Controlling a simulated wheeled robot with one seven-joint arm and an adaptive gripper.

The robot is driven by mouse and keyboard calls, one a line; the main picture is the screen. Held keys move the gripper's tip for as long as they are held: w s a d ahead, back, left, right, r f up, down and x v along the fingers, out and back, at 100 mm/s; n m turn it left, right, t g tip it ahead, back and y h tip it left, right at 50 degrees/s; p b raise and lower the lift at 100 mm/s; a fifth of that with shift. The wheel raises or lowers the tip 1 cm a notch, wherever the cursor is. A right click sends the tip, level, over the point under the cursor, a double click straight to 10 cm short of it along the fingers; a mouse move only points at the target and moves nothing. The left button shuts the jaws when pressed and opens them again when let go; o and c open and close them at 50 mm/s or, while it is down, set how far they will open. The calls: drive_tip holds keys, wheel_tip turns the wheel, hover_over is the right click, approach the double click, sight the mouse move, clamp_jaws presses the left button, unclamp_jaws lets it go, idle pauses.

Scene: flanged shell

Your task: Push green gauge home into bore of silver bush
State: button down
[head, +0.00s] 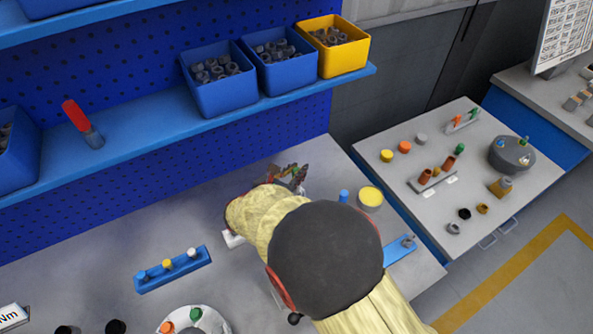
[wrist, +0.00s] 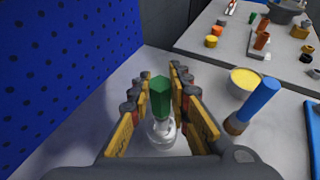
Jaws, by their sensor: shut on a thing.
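In the wrist view the green gauge (wrist: 160,98) stands roughly upright between the two fingers of my gripper (wrist: 160,88), which is shut on its green handle. The silver bush (wrist: 162,133) is directly below the handle, between the fingers. The gauge's lower end meets the bush there; I cannot tell how deep it sits in the bore. In the head view my gripper (head: 288,178) shows only in part beyond my arm, and the gauge and bush are hidden.
Right of my gripper stand a blue pin (wrist: 258,104) with a brown base and a yellow-topped cup (wrist: 245,80). A blue pegboard wall (wrist: 60,70) rises at the left. A blue rack (head: 173,270) with several pegs lies on the bench. A side table (head: 440,215) holds more parts.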

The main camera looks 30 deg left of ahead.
drive_tip(key=shift+f+b, duration=1.7)
drive_tip(key=shift+f, duration=0.8)
drive_tip(key=c, duration=1.6)
unclamp_jaws()
drive_tip(key=v, duration=1.2)
drive_tip(key=shift+d, duration=0.1)
